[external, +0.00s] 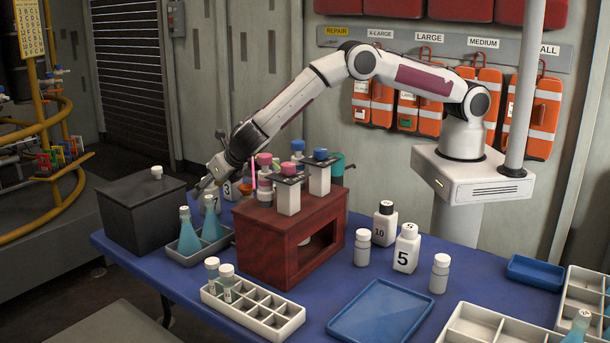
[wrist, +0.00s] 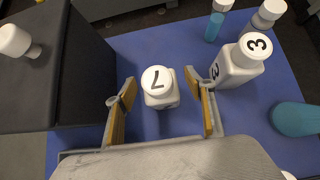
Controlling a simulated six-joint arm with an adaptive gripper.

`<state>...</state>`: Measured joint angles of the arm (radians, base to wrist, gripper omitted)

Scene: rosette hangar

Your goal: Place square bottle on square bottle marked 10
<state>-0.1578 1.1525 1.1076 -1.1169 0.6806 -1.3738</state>
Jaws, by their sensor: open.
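The square bottle marked 10 (external: 380,234), white with a dark top, stands on the blue table right of the red-brown wooden box. A white square bottle marked 7 on its cap (wrist: 160,99) stands upright between the fingers of my gripper (wrist: 158,85) in the wrist view. My gripper is open, one finger on each side, with visible gaps to the bottle. In the external view my gripper (external: 205,182) is low at the table's far left, partly hiding the bottle marked 7. A square bottle marked 3 (wrist: 232,70) stands just right of the right finger.
A dark box (external: 145,222) with a small white-capped item on top stands close left of my gripper. A tray (external: 190,258) of blue flasks and the wooden box (external: 268,247) with bottles stand nearby. A bottle marked 5 (external: 406,252) stands beside bottle 10.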

